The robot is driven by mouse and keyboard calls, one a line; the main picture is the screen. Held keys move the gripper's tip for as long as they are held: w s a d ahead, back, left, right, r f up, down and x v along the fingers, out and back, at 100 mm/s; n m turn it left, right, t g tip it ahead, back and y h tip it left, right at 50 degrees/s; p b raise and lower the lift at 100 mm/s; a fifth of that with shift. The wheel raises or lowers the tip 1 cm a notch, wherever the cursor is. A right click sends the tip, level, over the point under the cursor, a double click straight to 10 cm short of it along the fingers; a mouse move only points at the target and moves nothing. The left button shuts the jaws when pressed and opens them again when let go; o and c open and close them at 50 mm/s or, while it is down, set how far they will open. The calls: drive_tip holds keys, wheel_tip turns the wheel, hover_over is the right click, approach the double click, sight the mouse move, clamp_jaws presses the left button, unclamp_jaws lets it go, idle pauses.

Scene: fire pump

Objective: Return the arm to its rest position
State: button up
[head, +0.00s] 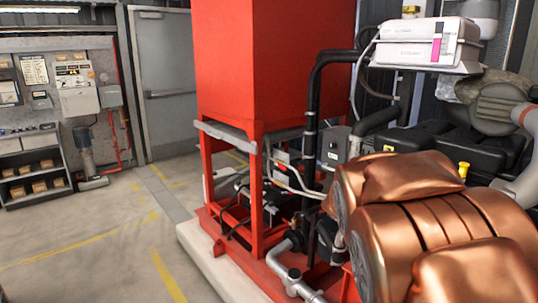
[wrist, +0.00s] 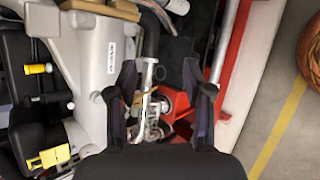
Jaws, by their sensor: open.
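My gripper (wrist: 160,105) shows in the wrist view, seen from behind with its two dark fingers spread apart. Nothing is held between the fingers. Beyond them are a metal pipe, a red frame part (wrist: 182,103) and dark machinery; I cannot tell the exact distance. In the head view the gripper is not visible. Large copper-coloured rounded bodies (head: 430,215) fill the lower right of that view.
A red tank (head: 262,65) stands on a red frame over a pale plinth. A black and grey engine (head: 450,140) is at the right. A grey door (head: 165,80), wall panels and a shelf (head: 35,170) are at the back left. The floor (head: 85,240) at left is clear.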

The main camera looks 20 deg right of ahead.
drive_tip(key=s+a+f+m+y, duration=0.1)
drive_tip(key=s+a+f+y, duration=0.2)
drive_tip(key=a, duration=0.7)
drive_tip(key=s+a+f+m+y, duration=0.1)
drive_tip(key=s+a+f+y, duration=0.2)
drive_tip(key=a, duration=0.8)
drive_tip(key=s+a+f+m+y, duration=0.2)
drive_tip(key=s+a+f+y, duration=0.1)
drive_tip(key=s+a, duration=0.4)
drive_tip(key=a+y, duration=0.1)
drive_tip(key=a, duration=0.2)
drive_tip(key=shift+a+p, duration=0.3)
drive_tip(key=shift+s, duration=0.1)
